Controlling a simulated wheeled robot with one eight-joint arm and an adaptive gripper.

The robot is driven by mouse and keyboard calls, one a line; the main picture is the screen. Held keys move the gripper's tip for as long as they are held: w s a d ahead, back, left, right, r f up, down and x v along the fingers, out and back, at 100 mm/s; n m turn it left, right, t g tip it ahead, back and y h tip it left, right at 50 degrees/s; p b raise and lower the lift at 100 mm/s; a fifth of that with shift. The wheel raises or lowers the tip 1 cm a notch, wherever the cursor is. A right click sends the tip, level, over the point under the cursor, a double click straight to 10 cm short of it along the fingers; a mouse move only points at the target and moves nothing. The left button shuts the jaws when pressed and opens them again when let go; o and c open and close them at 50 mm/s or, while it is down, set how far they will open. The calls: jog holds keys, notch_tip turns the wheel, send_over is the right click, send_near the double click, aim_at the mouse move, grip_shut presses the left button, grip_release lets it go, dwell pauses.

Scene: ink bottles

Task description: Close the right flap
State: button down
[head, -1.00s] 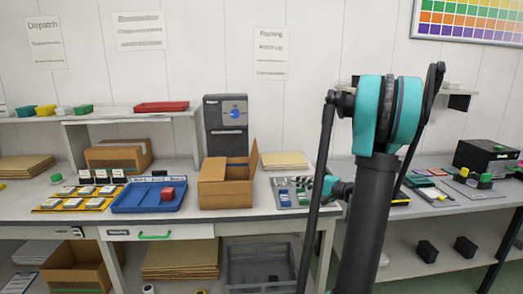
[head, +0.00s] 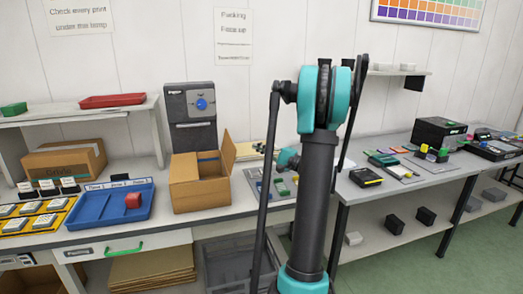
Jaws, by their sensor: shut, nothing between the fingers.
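The open brown cardboard box (head: 202,196) stands on the bench left of my arm. Its right flap (head: 229,152) stands up, leaning slightly outward. The top is open and part of the inside shows. A teal part of my arm (head: 287,158) shows just right of the box, beyond my dark upright arm column, apart from the right flap. My gripper's fingers cannot be made out; the column hides what lies behind it.
A blue tray (head: 92,213) with a red block lies left of the box. A dark machine (head: 190,120) stands behind it. A grey tray (head: 255,178) with small items lies to its right. A second bench (head: 385,197) stands farther right.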

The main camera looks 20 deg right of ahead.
aim_at(228, 150)
jog(key=w+a+r, duration=0.2)
jog(key=w+a, duration=0.2)
jog(key=a, duration=0.3)
jog(key=shift+a, duration=0.2)
jog(key=shift+r, duration=0.1)
